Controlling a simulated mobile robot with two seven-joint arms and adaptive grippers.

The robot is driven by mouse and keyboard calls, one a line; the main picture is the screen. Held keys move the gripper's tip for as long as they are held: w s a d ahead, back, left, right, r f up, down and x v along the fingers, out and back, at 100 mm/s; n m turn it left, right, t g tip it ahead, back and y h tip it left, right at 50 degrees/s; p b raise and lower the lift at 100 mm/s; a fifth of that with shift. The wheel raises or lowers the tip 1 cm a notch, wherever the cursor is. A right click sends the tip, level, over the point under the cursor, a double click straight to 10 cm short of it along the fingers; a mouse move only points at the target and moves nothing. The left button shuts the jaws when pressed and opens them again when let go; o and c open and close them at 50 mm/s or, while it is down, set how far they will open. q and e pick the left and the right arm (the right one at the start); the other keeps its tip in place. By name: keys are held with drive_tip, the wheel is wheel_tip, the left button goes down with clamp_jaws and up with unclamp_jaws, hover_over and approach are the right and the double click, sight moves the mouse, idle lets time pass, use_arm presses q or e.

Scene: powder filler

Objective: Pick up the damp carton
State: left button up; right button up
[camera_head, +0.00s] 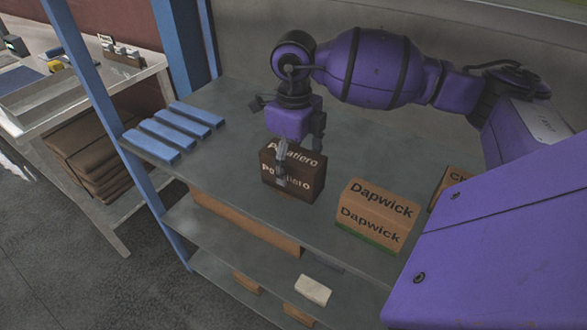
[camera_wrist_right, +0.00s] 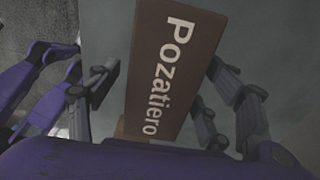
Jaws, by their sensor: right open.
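A dark brown carton (camera_head: 293,178) lettered "Pozatiero" stands on the grey shelf, much darker than the tan cartons beside it. Its lettered top also fills the middle of the right wrist view (camera_wrist_right: 172,70). My right gripper (camera_head: 298,150) is above it, pointing down, with one finger in front of the carton's near face and the other toward its far side. In the right wrist view my open right gripper (camera_wrist_right: 162,80) has fingers on both sides of the carton, with narrow gaps showing. Contact cannot be told. My left gripper is not in view.
A tan "Dapwick" carton (camera_head: 375,215) stands to the right, and another tan carton (camera_head: 449,184) is partly hidden by my arm. Several blue bars (camera_head: 172,133) lie at the shelf's left end. A blue post (camera_head: 108,105) rises at the shelf's left corner. Lower shelves hold small boxes.

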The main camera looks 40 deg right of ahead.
drive_tip(key=shift+w+f, duration=0.15)
drive_tip(key=shift+f, duration=0.8)
drive_tip(key=shift+w+f, duration=0.1)
drive_tip(key=shift+f, duration=0.85)
drive_tip(key=c, duration=1.6)
drive_tip(key=shift+c, duration=0.4)
drive_tip(key=shift+r, duration=0.1)
